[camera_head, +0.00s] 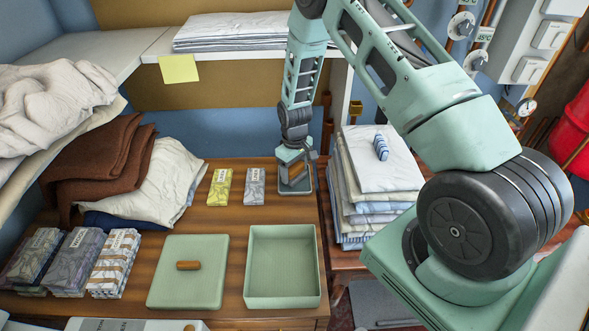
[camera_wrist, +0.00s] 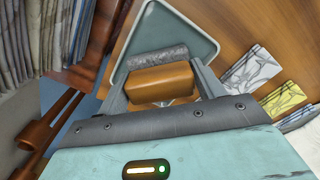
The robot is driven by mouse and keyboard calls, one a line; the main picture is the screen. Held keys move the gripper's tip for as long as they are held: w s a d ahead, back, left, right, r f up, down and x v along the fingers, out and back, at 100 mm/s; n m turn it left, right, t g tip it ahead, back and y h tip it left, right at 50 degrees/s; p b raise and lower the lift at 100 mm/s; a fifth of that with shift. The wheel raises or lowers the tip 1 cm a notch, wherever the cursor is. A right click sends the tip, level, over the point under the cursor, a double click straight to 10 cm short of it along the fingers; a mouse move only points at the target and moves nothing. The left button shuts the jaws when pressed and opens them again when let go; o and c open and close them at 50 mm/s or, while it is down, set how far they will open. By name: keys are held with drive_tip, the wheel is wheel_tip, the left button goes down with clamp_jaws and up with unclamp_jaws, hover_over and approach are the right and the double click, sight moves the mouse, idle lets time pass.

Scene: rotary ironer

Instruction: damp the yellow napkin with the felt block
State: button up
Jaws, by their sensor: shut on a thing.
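My gripper (camera_head: 294,166) is shut on the felt block, whose brown wooden grip (camera_wrist: 160,82) sits between the fingers in the wrist view, with grey felt along its far side. The block is over a small shallow green tray (camera_wrist: 182,27) at the back right of the wooden table; the tray also shows in the head view (camera_head: 307,187). I cannot tell whether the felt touches the tray. The folded yellow patterned napkin (camera_head: 219,187) lies flat left of the tray, beyond a grey napkin (camera_head: 254,187). Both show at the right of the wrist view, the yellow one lower (camera_wrist: 285,97).
An open, empty green box (camera_head: 283,297) and a green lid with a wooden knob (camera_head: 188,285) lie in front. Several folded napkins (camera_head: 75,258) stand at the left, near heaped cloths (camera_head: 100,160). Folded linen (camera_head: 375,165) with a striped roll is stacked right of the table.

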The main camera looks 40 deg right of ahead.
drive_tip(key=shift+f+b, duration=0.45)
drive_tip(key=shift+f, duration=0.1)
idle(1.4)
drive_tip(key=shift+r+p, duration=2.25)
drive_tip(key=shift+r, duration=1.3)
drive_tip(key=w+a, duration=0.2)
drive_tip(key=a, duration=0.1)
drive_tip(key=w+a+b, duration=0.1)
drive_tip(key=w+a, duration=0.4)
drive_tip(key=a, duration=0.1)
drive_tip(key=shift+w+a+f+b, duration=0.1)
drive_tip(key=shift+w+f+b, duration=0.05)
drive_tip(key=shift+b, duration=0.2)
drive_tip(key=w+a+r+b, duration=0.1)
drive_tip(key=w+a, duration=0.3)
drive_tip(key=a, duration=0.7)
drive_tip(key=shift+w+a+f+b, duration=0.1)
drive_tip(key=shift+f+b, duration=0.7)
drive_tip(key=shift+f, duration=0.65)
drive_tip(key=shift+w+a+f+b, duration=0.1)
drive_tip(key=shift+f+b, duration=0.65)
drive_tip(key=shift+f, duration=0.65)
